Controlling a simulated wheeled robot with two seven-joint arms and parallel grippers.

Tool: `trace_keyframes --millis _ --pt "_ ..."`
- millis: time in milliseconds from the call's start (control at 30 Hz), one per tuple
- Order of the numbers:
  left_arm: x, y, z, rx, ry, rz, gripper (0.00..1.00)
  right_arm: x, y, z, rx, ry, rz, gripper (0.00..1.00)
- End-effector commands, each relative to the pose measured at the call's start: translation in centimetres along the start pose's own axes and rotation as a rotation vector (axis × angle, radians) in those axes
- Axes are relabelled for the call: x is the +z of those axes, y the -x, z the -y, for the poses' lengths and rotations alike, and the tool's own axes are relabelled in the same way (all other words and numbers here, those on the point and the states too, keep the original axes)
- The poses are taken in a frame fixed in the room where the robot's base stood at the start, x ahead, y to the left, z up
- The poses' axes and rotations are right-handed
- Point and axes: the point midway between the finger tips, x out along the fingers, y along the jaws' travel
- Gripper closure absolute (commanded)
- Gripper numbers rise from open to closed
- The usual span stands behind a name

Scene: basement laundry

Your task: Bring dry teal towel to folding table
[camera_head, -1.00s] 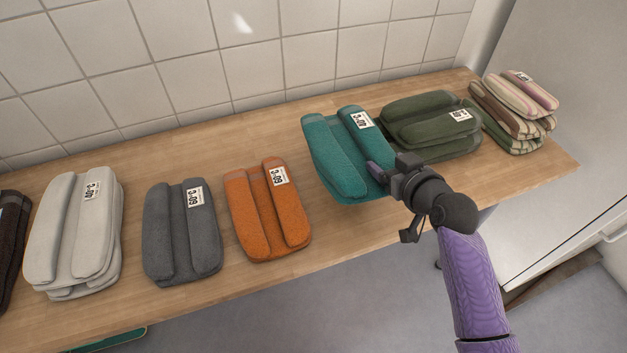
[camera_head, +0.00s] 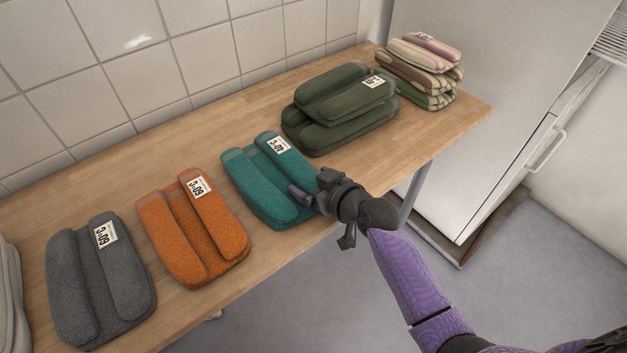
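The teal towel (camera_head: 244,178) is a folded bundle with a white printed tag, between the orange and the dark green towels over the wooden table (camera_head: 215,112). My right gripper (camera_head: 304,196) is at its right front edge, with one dark finger on top of the cloth. The other finger is hidden, and the gripper looks shut on the towel's edge. I cannot tell whether the towel rests on the wood or is held slightly above it. My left gripper is not in view.
An orange towel (camera_head: 206,248) and a grey towel (camera_head: 76,295) lie to the left. Dark green towels (camera_head: 330,133) and a striped stack (camera_head: 440,76) lie to the right. A white cabinet (camera_head: 480,110) stands beyond the table's right end. Bare wood shows behind the towels.

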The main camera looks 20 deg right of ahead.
Motion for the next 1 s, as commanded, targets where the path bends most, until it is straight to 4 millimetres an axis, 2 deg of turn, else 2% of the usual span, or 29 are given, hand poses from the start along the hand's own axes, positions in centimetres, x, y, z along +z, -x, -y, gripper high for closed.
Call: trace_keyframes --millis 267,367,700,833,1000 --pt "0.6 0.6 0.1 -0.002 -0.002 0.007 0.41 -0.5 0.5 0.0 0.000 0.000 0.000 0.00" --pt "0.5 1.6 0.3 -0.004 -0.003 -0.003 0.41 -0.7 2.4 -0.1 0.002 0.002 0.000 0.00" --pt "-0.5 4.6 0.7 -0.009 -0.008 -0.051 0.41 -0.6 10.3 0.0 0.000 0.002 0.001 0.00" --pt "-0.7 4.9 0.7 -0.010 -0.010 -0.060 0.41 -0.4 11.8 0.0 0.000 0.001 0.000 0.00" --pt "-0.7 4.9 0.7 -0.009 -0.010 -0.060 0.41 -0.3 12.2 0.0 -0.001 0.000 0.000 0.00"
